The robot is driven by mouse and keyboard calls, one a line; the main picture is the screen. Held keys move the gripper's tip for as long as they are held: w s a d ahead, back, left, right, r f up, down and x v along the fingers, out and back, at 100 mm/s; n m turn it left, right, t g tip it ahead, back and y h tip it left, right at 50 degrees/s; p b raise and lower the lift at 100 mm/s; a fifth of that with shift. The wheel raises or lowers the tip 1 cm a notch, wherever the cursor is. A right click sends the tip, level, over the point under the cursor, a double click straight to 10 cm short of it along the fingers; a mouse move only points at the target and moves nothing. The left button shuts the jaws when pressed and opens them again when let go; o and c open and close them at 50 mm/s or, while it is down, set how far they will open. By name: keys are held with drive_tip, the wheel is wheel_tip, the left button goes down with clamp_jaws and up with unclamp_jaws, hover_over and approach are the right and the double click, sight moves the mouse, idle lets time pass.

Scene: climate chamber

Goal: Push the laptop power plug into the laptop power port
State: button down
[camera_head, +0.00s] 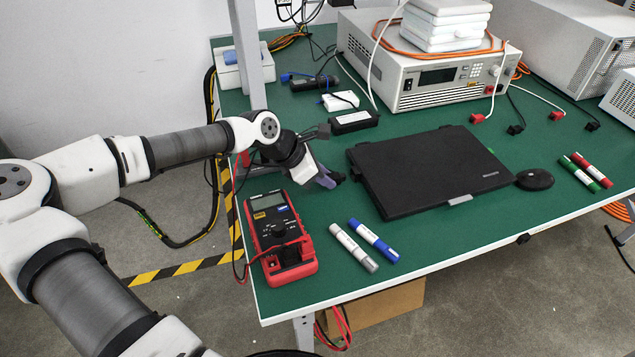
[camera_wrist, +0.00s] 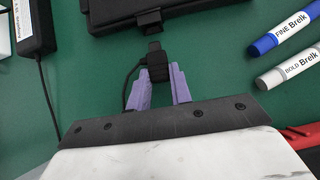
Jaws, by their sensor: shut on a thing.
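The closed black laptop (camera_head: 430,170) lies on the green bench in the head view, and its near edge (camera_wrist: 195,9) runs along the top of the wrist view. A small black block, which looks like the power port (camera_wrist: 149,20), sticks out from that edge. My gripper (camera_wrist: 158,76) has purple fingers shut on the black power plug (camera_wrist: 155,60), whose cable bends down to the left. The plug tip points at the block, with a narrow gap of green between them. In the head view my gripper (camera_head: 332,178) is just left of the laptop, and the plug is hard to make out.
A black power brick (camera_wrist: 36,28) lies left of the plug. A red multimeter (camera_head: 280,238), a grey marker (camera_head: 354,248) and a blue marker (camera_head: 374,241) lie in front. A mouse (camera_head: 535,179) is right of the laptop. A power supply (camera_head: 425,70) stands behind.

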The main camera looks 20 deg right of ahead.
sight(339, 174)
drive_tip(key=shift+d, duration=0.1)
drive_tip(key=shift+d+b, duration=0.35)
drive_tip(key=shift+d, duration=0.15)
drive_tip(key=shift+d, duration=0.15)
drive_tip(key=shift+d+b, duration=0.35)
drive_tip(key=shift+d, duration=0.4)
idle(1.0)
drive_tip(key=c, duration=1.2)
unclamp_jaws()
drive_tip(key=shift+r+b, duration=0.1)
drive_tip(key=shift+b, duration=0.2)
